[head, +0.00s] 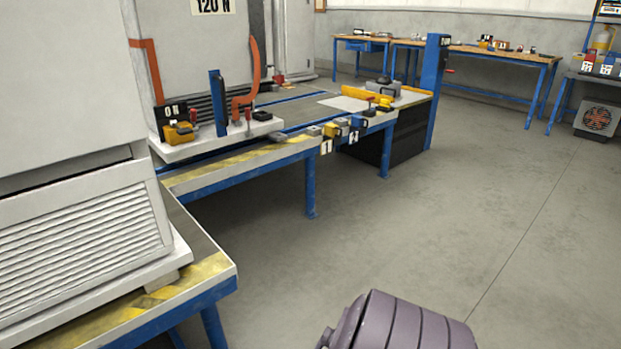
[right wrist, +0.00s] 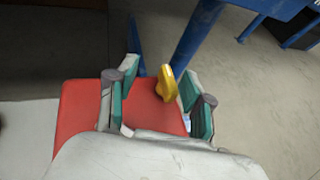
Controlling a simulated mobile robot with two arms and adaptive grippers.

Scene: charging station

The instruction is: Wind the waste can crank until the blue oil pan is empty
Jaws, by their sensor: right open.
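In the right wrist view my right gripper (right wrist: 159,76) is open, with a teal pad on each finger. A yellow knob-like piece (right wrist: 167,84) shows between the fingers, closer to the right one. I cannot tell whether it touches the finger or whether it is the crank handle. A flat red surface (right wrist: 80,115) lies below the fingers, possibly part of the waste can. My gripper body hides its near part. I cannot make out the blue oil pan in either view. Neither gripper shows in the head view, and my left gripper is not in view.
A blue-legged workbench (head: 220,168) with yellow-striped edges runs along the left in the head view. A blue post (head: 433,90) stands at its far end. More benches (head: 490,55) line the back wall. The grey floor (head: 400,225) in the middle and right is open.

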